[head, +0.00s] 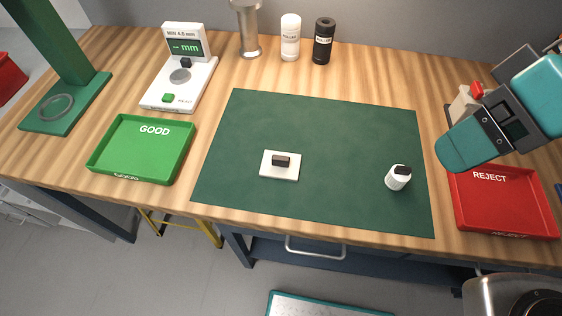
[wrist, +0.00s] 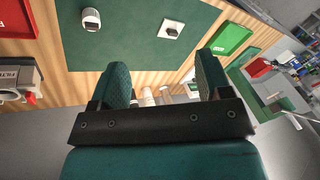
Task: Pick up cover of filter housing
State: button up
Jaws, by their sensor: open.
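A flat white square plate with a dark raised grip, which looks like the cover (head: 291,174), lies on the green mat (head: 330,125), left of its middle. It also shows in the wrist view (wrist: 164,34). A beige and grey unit with a red part, which looks like the filter housing (head: 462,104), stands at the right, partly hidden by my gripper. Lettering on it in the wrist view (wrist: 12,76) seems to begin with FILTE. My gripper (head: 468,147) is above the right side of the bench, far right of the plate. Its teal fingers (wrist: 163,78) are apart and empty.
A small white cylinder with a black top (head: 397,180) stands on the mat's right. A green GOOD tray (head: 120,128) is left, a red REJECT tray (head: 500,217) right. A gauge (head: 180,85), a green stand (head: 70,110) and bottles (head: 290,40) line the back.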

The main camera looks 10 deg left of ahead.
aim_at(276, 164)
jog(key=z, duration=2.2)
jog(key=k, duration=1.55)
jog(key=u, duration=2.35)
jog(key=i, duration=0.5)
jog(key=z, duration=0.15)
